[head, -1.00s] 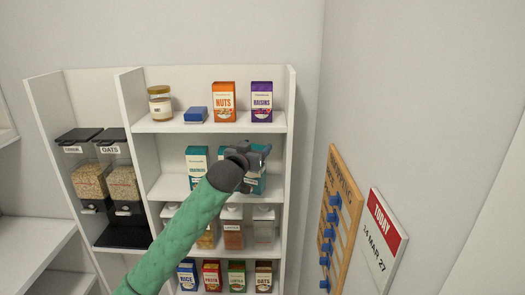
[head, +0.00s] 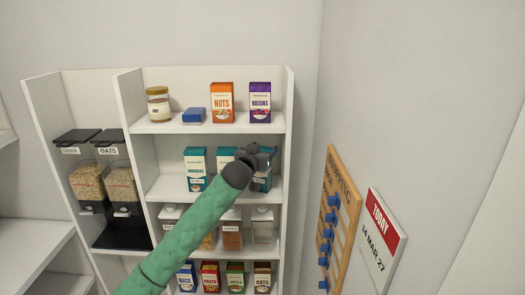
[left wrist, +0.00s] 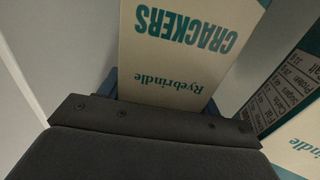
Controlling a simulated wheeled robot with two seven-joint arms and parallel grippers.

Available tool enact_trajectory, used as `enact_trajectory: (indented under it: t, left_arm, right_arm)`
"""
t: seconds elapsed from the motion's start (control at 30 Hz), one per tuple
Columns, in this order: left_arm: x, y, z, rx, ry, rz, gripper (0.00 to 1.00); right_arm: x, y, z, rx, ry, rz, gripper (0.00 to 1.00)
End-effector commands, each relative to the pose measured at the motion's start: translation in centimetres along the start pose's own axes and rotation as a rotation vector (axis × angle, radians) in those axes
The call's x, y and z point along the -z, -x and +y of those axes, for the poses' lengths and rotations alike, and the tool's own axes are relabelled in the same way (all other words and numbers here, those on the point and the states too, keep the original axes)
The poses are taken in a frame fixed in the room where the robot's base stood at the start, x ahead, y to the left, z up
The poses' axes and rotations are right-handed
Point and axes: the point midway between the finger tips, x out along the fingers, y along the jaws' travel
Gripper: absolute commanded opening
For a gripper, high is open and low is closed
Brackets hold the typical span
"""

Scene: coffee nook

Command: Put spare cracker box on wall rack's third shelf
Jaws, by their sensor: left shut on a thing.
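My left gripper (head: 258,157) reaches into the wall rack (head: 290,110) and is shut on a teal and cream cracker box (head: 265,181). The box is at the right end of the shelf (head: 165,188) below the top one, and the gripper partly hides it. I cannot tell whether its base touches the shelf. In the left wrist view the held box (left wrist: 180,50) shows "CRACKERS" and "Ryebrindle" upside down. Two similar teal boxes, a left one (head: 196,170) and a partly hidden one (head: 227,158), stand to its left. My right gripper is out of view.
The top shelf holds a jar (head: 158,104), a blue item (head: 194,116), a nuts box (head: 222,102) and a raisins box (head: 260,102). Canisters (head: 263,229) and several small boxes (head: 236,276) fill lower shelves. Another teal-printed box (left wrist: 290,95) is close at right in the wrist view.

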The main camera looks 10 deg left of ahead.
Motion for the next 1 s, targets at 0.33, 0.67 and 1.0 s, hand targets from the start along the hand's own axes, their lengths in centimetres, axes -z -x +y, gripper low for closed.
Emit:
enact_trajectory:
  t: [0.33, 0.67, 1.0]
  left_arm:
    - [-0.2, 0.0, 0.0, 0.0, -0.001, 0.0, 0.72]
    - [-0.2, 0.4, 0.0, -0.001, -0.001, 0.001, 0.72]
    - [-0.5, 6.3, 0.1, -0.001, -0.001, 0.002, 0.72]
  right_arm:
    - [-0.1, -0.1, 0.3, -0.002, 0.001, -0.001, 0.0]
    - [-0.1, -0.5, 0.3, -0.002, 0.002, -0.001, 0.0]
    - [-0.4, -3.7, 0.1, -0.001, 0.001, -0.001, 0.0]
